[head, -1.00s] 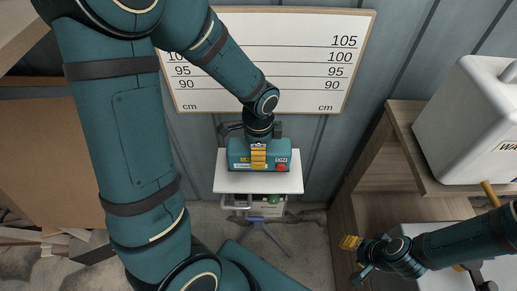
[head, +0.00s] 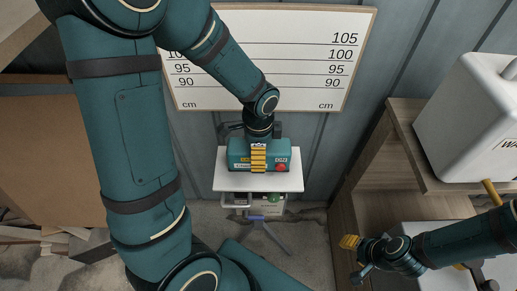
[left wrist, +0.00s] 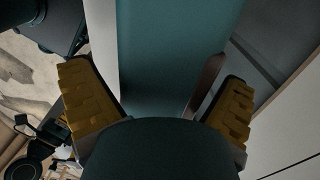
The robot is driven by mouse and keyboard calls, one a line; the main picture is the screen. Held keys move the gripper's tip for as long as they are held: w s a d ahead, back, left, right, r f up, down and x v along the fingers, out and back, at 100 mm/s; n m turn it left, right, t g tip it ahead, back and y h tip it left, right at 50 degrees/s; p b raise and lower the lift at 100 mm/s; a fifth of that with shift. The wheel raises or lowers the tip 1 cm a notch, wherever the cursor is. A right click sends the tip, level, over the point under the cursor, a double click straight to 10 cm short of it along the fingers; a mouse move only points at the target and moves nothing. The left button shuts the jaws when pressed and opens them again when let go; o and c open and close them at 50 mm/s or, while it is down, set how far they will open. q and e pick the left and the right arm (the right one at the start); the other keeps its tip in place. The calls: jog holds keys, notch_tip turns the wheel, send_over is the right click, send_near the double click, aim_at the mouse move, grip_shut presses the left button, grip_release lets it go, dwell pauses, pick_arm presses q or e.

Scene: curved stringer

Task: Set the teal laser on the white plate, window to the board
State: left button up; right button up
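The teal laser (head: 240,155) sits on the white plate (head: 232,183) in the head view. A red round part and labels show on its near side; the side toward the board (head: 240,45) is hidden, so I cannot see the window. My left gripper (head: 258,152) comes down over the laser from above, one yellow finger in front of its near face. In the left wrist view, the laser (left wrist: 165,70) lies between the spread yellow fingers, with a gap visible at the right finger. My right gripper (head: 350,242) is at the lower right, away from the laser; its finger opening is unclear.
The white board with height marks stands behind the plate against a corrugated wall. A stand with splayed legs (head: 268,236) shows below the plate. Wooden shelving (head: 372,160) and a white box (head: 470,120) are at the right. Brown board (head: 50,160) stands at the left.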

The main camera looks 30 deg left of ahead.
pick_arm(q)
notch_tip(320, 180, up, 12)
jog(key=shift+r, duration=0.1)
dwell(0.6)
